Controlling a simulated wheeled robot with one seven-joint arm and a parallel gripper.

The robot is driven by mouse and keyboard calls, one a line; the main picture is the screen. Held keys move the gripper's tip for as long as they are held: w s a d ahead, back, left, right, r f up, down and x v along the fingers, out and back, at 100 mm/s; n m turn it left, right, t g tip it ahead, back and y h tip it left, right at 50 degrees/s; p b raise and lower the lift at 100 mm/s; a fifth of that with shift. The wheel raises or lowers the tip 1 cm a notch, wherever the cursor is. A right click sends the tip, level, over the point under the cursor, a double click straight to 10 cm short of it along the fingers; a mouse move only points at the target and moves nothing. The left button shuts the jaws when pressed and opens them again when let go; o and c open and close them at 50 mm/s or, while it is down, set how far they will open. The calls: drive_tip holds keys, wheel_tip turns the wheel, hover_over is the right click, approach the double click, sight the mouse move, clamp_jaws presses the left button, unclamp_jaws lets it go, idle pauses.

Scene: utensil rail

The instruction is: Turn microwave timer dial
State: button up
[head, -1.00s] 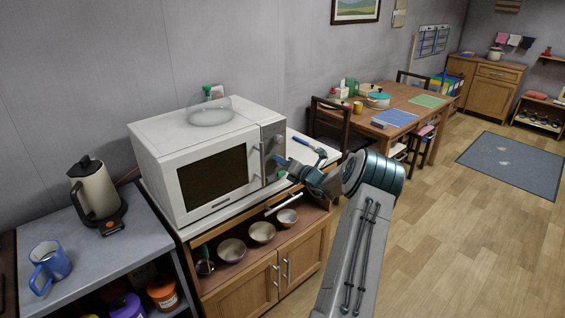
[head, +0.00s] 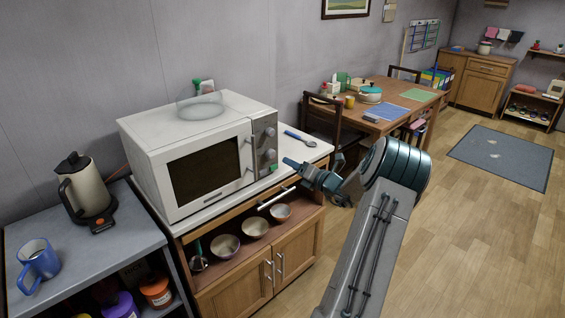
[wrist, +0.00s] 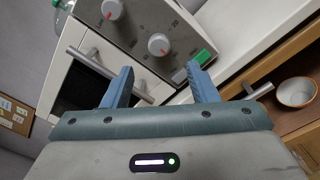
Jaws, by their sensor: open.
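The white microwave (head: 185,125) stands on the cabinet top with its door shut. Its grey control panel has an upper dial (head: 270,131) and a lower dial (head: 269,155), above a green button (head: 274,168). In the wrist view, the upper dial (wrist: 112,8) is cut by the top edge, and the lower dial (wrist: 158,44) lies ahead, between the lines of my fingers. My gripper (wrist: 160,70) is open and empty, apart from both dials. In the head view, my gripper (head: 289,168) is just right of the panel.
The microwave's door handle (wrist: 95,68) is close to the left finger in the wrist view. A silver bar (head: 277,198) and bowls (head: 255,228) are below the microwave. A blue-handled utensil (head: 298,137) lies on the top, right of the microwave. Open floor is at right.

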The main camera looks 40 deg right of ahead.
drive_tip(key=shift+s+d, duration=0.15)
drive_tip(key=shift+s, duration=0.9)
drive_tip(key=shift+s+d, duration=0.1)
drive_tip(key=shift+s, duration=0.95)
drive_tip(key=s+a+r+n+g+y, duration=0.15)
drive_tip(key=a+n+g, duration=0.25)
drive_tip(key=a+n, duration=0.5)
drive_tip(key=a+r+n+g+y, duration=0.1)
drive_tip(key=a+n+g+y, duration=0.25)
drive_tip(key=a, duration=0.95)
drive_tip(key=a+r+n+g+y, duration=0.1)
drive_tip(key=a+n+g, duration=0.3)
drive_tip(key=a+n, duration=0.5)
drive_tip(key=s+a+r+n+g+h, duration=0.1)
drive_tip(key=s+a+n+g+h, duration=0.25)
drive_tip(key=s+a+n, duration=0.65)
drive_tip(key=s+a+r+n+h, duration=0.1)
drive_tip(key=s+n+h, duration=0.3)
drive_tip(key=s+n, duration=0.7)
drive_tip(key=shift+s+a+r+n+h, duration=0.25)
drive_tip(key=shift+s+n+h, duration=0.15)
drive_tip(key=shift+n, duration=0.15)
